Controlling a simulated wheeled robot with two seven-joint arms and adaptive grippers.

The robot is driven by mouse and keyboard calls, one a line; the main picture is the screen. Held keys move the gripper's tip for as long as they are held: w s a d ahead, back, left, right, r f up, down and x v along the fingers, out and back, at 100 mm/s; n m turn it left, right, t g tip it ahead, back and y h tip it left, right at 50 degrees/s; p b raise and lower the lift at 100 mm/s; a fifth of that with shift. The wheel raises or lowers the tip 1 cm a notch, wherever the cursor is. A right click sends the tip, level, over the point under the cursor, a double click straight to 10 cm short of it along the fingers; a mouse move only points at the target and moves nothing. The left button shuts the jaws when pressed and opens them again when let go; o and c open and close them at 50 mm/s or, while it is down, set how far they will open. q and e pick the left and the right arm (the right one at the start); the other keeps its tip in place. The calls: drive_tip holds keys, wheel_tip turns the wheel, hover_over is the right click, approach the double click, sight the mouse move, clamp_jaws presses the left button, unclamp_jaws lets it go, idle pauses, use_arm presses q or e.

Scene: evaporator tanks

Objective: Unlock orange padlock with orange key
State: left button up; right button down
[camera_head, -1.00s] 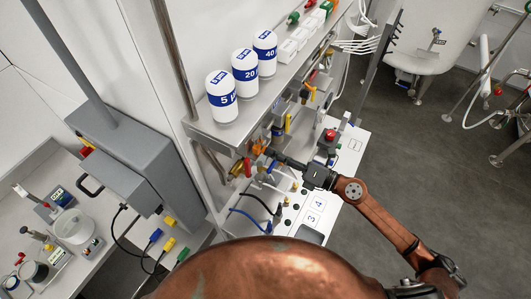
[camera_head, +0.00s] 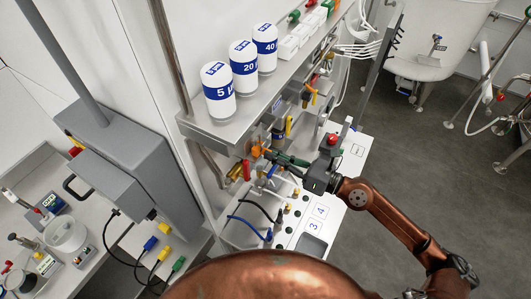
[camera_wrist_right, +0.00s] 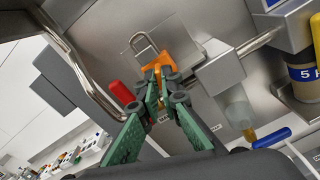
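The orange padlock (camera_head: 258,150) is at the wall panel below the shelf in the head view. In the right wrist view its orange body (camera_wrist_right: 156,66) shows under a grey shackle (camera_wrist_right: 142,42) in front of a metal plate. My right gripper (camera_head: 268,154) reaches it from the right. In the right wrist view the green fingers (camera_wrist_right: 162,84) come close together at an orange piece, apparently the orange key, directly before the padlock. The fingertips hide most of the key, and how deep it sits cannot be seen. My left gripper is not in view.
A red-handled item (camera_wrist_right: 122,92) sits just left of my right fingers in the wrist view. A metal shelf (camera_head: 215,132) with white filter canisters (camera_head: 218,92) overhangs the work spot. A white panel (camera_head: 322,190) with cables and connectors lies below. Open floor is at right.

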drive_tip(key=c, duration=2.1)
unclamp_jaws()
drive_tip(key=b+v, duration=0.4)
drive_tip(key=v, duration=0.2)
drive_tip(key=shift+r, duration=0.1)
